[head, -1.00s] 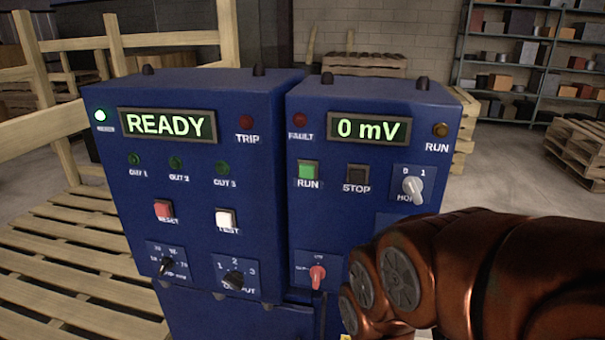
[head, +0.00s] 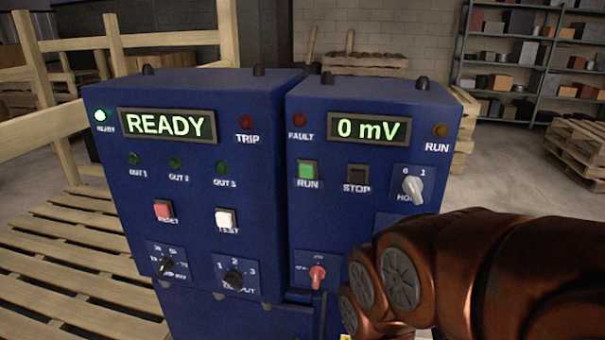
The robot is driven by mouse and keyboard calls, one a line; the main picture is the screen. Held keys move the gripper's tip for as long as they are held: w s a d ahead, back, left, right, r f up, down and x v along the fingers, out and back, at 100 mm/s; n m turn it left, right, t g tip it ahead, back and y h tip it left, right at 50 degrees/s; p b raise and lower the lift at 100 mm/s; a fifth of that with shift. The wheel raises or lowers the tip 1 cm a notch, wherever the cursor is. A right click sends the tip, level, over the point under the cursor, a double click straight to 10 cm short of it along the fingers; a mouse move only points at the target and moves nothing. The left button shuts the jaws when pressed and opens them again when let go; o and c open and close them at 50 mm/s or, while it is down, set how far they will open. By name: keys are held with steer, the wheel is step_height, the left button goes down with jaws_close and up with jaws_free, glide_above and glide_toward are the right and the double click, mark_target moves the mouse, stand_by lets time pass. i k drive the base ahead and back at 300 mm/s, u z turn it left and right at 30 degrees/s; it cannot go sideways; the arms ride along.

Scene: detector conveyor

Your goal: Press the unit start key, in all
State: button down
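Two blue control boxes stand side by side. The right box (head: 340,215) carries a green key (head: 308,171) labelled RUN, a dark STOP key (head: 357,176), a grey two-position knob (head: 413,188) marked 0 and 1, and a red switch (head: 317,275) low down. Its display (head: 369,129) reads 0 mV; the FAULT and RUN lamps look dark. The left box (head: 190,100) reads READY, with its READY lamp (head: 100,115) lit. My copper-coloured arm covers the right box's lower right part. My gripper's fingertips do not show.
The left box also has a red RESET key (head: 163,209), a white TEST key (head: 226,219) and two dark rotary knobs. Wooden pallets (head: 60,270) lie at the left. Metal shelving (head: 535,60) stands at the back right. Open floor lies between.

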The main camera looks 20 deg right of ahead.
mark_target(306, 171)
steer(key=z, duration=2.1)
steer(key=k, duration=1.5)
steer(key=u, duration=1.85)
